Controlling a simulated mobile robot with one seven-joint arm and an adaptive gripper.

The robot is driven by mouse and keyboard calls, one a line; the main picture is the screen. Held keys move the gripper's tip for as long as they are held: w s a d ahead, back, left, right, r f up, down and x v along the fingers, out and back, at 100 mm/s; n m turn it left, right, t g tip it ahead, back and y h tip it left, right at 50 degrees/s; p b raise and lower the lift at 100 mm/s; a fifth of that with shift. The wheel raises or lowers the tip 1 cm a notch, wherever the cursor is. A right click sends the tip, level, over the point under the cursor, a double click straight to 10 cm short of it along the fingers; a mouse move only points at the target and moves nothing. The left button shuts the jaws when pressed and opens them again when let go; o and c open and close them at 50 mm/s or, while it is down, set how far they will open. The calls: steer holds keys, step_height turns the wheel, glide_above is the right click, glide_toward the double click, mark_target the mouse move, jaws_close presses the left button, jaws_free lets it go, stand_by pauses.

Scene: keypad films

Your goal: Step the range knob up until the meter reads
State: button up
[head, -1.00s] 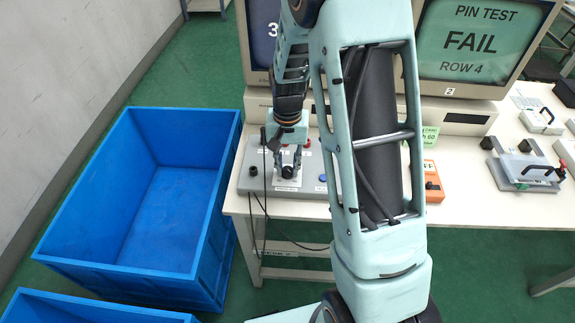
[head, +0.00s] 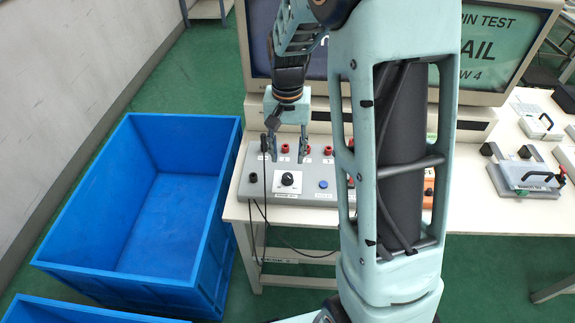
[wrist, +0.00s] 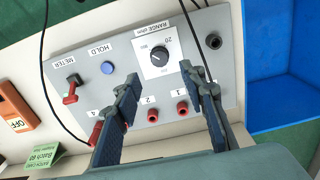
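The range knob (head: 288,180) is a black dial on a white plate on the grey meter box (head: 255,188). It also shows in the wrist view (wrist: 160,57), under the label RANGE ohm with a 20 beside it; its pointer is too small to read surely. My gripper (head: 287,157) is open and empty, behind the knob and apart from it. In the wrist view my two fingers (wrist: 161,78) stand spread on either side below the knob. The left monitor (head: 259,50) is mostly hidden by my arm; its reading cannot be made out.
Red sockets (wrist: 152,115) line the box, with a blue HOLD button (wrist: 107,67) and a red-capped METER plug (wrist: 73,82). Black cables hang off the front edge. A blue bin (head: 165,215) stands left of the table. The right monitor (head: 505,45) shows FAIL, ROW 4, partly covered.

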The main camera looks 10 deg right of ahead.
steer(key=shift+r, duration=2)
steer(key=shift+d, duration=0.1)
